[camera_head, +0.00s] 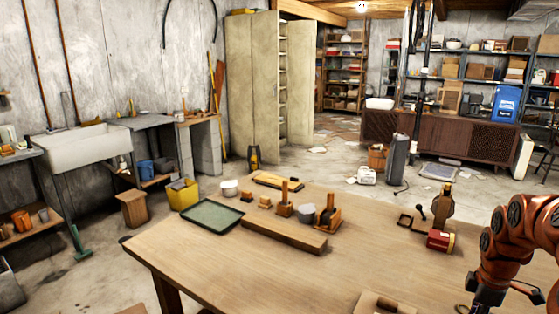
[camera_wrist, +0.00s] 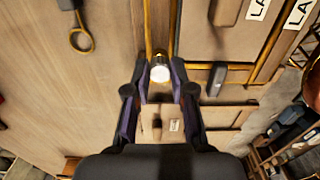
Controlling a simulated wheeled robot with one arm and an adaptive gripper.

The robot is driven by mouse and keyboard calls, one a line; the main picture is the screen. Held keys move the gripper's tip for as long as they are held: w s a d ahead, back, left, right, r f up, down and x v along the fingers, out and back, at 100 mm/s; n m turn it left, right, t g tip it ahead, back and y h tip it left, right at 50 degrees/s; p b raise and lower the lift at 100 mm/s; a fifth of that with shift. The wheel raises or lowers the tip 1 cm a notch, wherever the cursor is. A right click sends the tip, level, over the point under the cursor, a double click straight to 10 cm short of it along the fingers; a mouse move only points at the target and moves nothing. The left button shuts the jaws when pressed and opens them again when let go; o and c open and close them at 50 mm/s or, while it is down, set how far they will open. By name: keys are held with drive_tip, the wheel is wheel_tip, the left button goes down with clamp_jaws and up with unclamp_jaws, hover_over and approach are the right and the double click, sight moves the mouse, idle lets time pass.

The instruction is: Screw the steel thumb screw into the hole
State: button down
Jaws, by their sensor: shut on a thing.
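In the wrist view, my gripper (camera_wrist: 160,84) has its two dark fingers closed in on a small bright piece, which I take to be the steel thumb screw (camera_wrist: 160,73). Its pale round face shows between the fingertips, with a yellowish part just above it. It appears next to the yellow edge strip of a wooden case; whether it touches the case is unclear. I cannot make out the hole. In the head view my orange arm is at the lower right, and the fingertips and screw are out of frame.
The wooden case (camera_wrist: 225,35) has white labels and a dark latch (camera_wrist: 217,80). A ring-ended tool (camera_wrist: 82,40) lies left of it. On the table (camera_head: 190,262) stand a green tray (camera_head: 211,215), a long wooden block (camera_head: 284,234) and a red box (camera_head: 440,240). The table's middle is clear.

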drive_tip(key=shift+f+m+b, duration=0.15)
drive_tip(key=shift+m+b, duration=0.9)
drive_tip(key=shift+m, duration=0.15)
drive_tip(key=shift+m+b, duration=0.8)
drive_tip(key=shift+m, duration=0.5)
drive_tip(key=shift+m+b, duration=0.95)
drive_tip(key=shift+m, duration=0.35)
drive_tip(key=shift+m+b, duration=0.7)
drive_tip(key=shift+m, duration=0.5)
